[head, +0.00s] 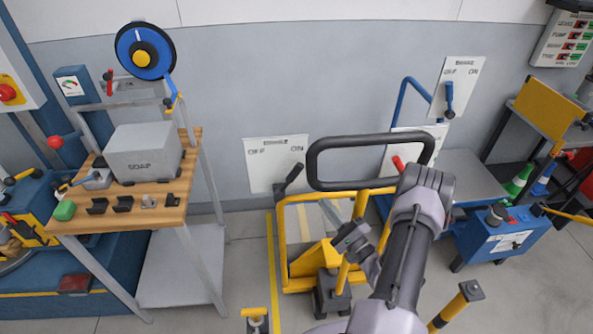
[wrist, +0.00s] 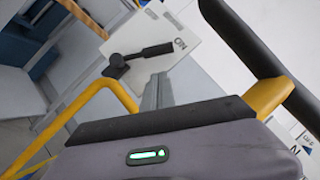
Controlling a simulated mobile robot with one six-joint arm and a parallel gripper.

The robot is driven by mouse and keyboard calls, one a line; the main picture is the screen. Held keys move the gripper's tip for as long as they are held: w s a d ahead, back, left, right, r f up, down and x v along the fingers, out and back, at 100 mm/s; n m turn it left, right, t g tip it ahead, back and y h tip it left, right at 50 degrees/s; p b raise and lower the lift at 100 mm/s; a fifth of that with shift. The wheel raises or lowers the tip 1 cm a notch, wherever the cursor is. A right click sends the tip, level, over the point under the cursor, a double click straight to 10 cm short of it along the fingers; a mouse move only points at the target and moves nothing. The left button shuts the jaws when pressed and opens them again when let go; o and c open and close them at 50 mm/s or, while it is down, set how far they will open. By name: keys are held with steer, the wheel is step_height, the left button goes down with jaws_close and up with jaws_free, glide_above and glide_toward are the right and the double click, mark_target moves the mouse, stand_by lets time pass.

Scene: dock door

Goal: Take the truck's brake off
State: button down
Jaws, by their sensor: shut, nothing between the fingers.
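The yellow truck (head: 285,240) stands in front of the wall, with a black loop handle (head: 312,160) above it. Behind it is a white brake plate (head: 262,152) marked OFF at left and ON at right. A black brake lever (head: 292,177) on the truck tilts up to the right, toward ON. In the wrist view the lever (wrist: 145,54) points toward the ON mark. My gripper (head: 328,207) is shut and empty, below and right of the lever and apart from it. Its fingers (wrist: 157,90) show below the lever in the wrist view.
A blue trolley at right has its own brake plate (head: 455,85) and blue lever (head: 449,100). A wooden-topped bench (head: 120,215) with a soap box (head: 145,152) stands at left.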

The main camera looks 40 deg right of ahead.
mark_target(297, 174)
steer(key=b+x, duration=0.1)
steer(key=x, duration=0.8)
steer(key=shift+w+a+r, duration=0.15)
steer(key=shift+w+r, duration=0.1)
steer(key=shift+w, duration=0.1)
steer(key=shift+w+a+r+n+g+y+p, duration=0.2)
steer(key=shift+a+r+n, duration=0.15)
steer(key=shift+r+n, duration=0.15)
steer(key=shift+w+a+r+n+g+y+p, duration=0.2)
steer(key=shift+a+r+n, duration=0.2)
steer(key=shift+n, duration=0.1)
steer(key=shift+w+a+r, duration=0.1)
steer(key=shift+w+a, duration=0.05)
steer(key=shift+a, duration=0.05)
